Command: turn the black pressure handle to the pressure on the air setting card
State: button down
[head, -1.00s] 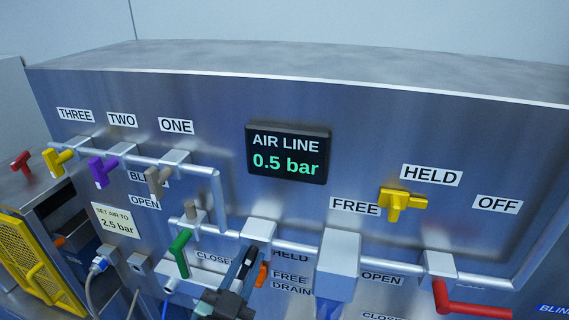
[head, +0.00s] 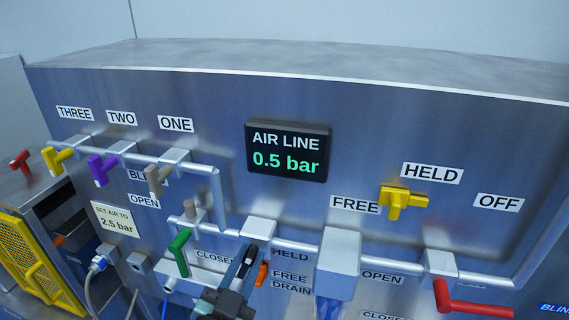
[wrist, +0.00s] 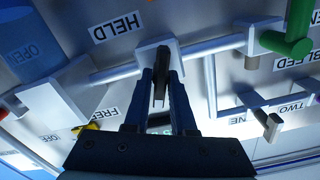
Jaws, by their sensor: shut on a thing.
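My gripper (head: 246,262) is at the front of a pale block on the pipe, below the display. In the wrist view my gripper (wrist: 161,85) is shut on the black pressure handle (wrist: 159,78), with a finger on each side of it. In the head view the fingers mostly hide the handle. The air setting card (head: 116,220) at the left reads "SET AIR TO 2.5 bar". The AIR LINE display (head: 287,152) reads 0.5 bar.
A green handle (head: 180,252) hangs just left of my gripper, and an orange handle (head: 262,273) is close on its right. A yellow handle (head: 404,202) and a red handle (head: 470,303) are farther right. Purple (head: 101,170) and other small handles line the upper left pipe.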

jog(key=shift+f+m+b, duration=0.1)
jog(key=shift+m+b, duration=1.8)
jog(key=shift+b, duration=0.8)
jog(key=shift+d+f+m+b, duration=0.15)
jog(key=shift+m+b, duration=1.15)
jog(key=shift+b, duration=0.95)
jog(key=shift+m+b, duration=0.7)
jog(key=shift+b, duration=0.1)
jog(key=shift+f+m+b, duration=0.1)
jog(key=shift+m+b, duration=1.2)
jog(key=shift+b, duration=0.75)
jog(key=shift+m+b, duration=0.7)
jog(key=shift+b, duration=0.05)
